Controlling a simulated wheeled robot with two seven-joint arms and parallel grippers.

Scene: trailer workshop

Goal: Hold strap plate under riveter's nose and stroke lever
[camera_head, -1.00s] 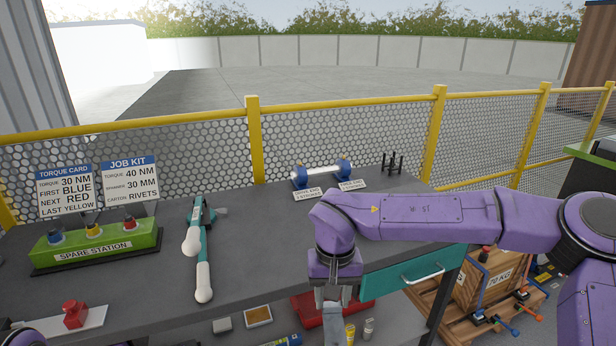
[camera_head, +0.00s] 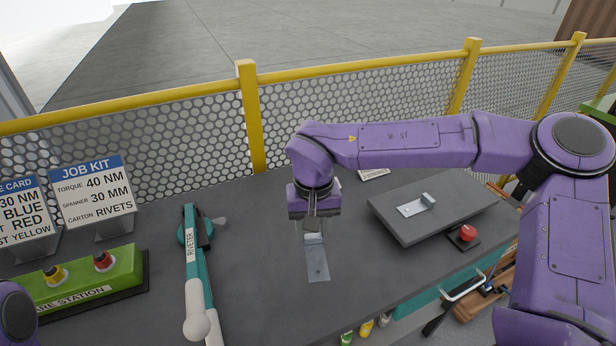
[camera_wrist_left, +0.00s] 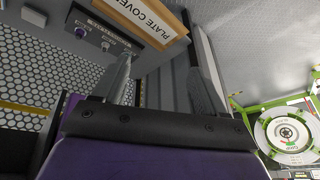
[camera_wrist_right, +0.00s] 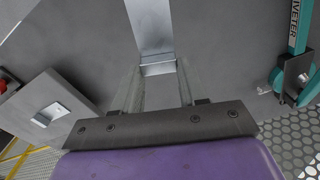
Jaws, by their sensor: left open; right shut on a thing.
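My right gripper (camera_head: 313,230) is shut on the upturned end of a metal strap plate (camera_head: 317,262), which extends toward the bench's front edge. The right wrist view also shows this strap plate (camera_wrist_right: 152,28) between the fingertips. The teal riveter (camera_head: 190,235), with long white-ended handles, is on the bench to the left, apart from the plate. Its head also shows in the right wrist view (camera_wrist_right: 298,70). My left gripper (camera_wrist_left: 165,62) is open and empty; in the head view only a purple part of that arm shows at lower left.
A second metal plate (camera_head: 416,206) lies on a raised grey slab (camera_head: 440,220) at right, beside a red button (camera_head: 467,234). The green spare station (camera_head: 90,280) is at left, near the job kit sign (camera_head: 92,190). A mesh fence (camera_head: 350,100) stands behind the bench.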

